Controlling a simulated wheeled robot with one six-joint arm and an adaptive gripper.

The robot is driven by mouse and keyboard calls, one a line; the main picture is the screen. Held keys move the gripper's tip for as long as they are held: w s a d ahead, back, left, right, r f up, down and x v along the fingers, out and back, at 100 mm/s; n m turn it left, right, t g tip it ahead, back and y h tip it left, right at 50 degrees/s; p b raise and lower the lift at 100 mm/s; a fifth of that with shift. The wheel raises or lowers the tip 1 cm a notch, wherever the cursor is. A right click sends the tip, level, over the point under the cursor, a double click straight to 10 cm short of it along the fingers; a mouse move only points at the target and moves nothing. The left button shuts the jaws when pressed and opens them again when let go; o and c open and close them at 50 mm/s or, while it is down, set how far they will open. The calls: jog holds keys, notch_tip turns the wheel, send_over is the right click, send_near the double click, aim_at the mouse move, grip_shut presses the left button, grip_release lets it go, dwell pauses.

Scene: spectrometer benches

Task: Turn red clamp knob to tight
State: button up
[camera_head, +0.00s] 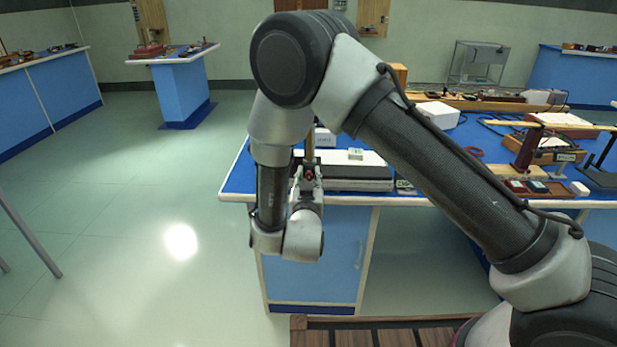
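A small red knob (309,175) shows at the front left corner of the blue-topped bench, low on an upright wooden-coloured post (310,148). My gripper (308,183) is at the knob, pointing away from the camera toward the bench. Its fingers look dark and very small here, and my wrist hides part of them. I cannot tell whether the fingers touch the knob or are closed around it. The knob's tight or loose setting cannot be read.
A flat white-topped grey box (350,183) lies right of the knob on the bench (412,160). Instruments, a white box (438,114) and wooden pieces stand farther right. A wooden slatted platform (345,322) is at the bottom. Open floor (130,220) lies left.

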jog(key=shift+w, duration=0.55)
grip_shut()
jog(key=m, duration=0.4)
jog(key=shift+d, duration=0.25)
jog(key=m, duration=0.5)
jog(key=shift+d+f, duration=0.15)
jog(key=shift+d+f+m, duration=0.1)
jog(key=shift+f+m, duration=0.05)
jog(key=shift+m, duration=1.35)
jog(key=shift+f+m, duration=0.15)
jog(key=shift+m, duration=1.35)
jog(key=shift+d+f+m, duration=0.1)
jog(key=shift+f+m, duration=0.05)
jog(key=shift+m, duration=1.35)
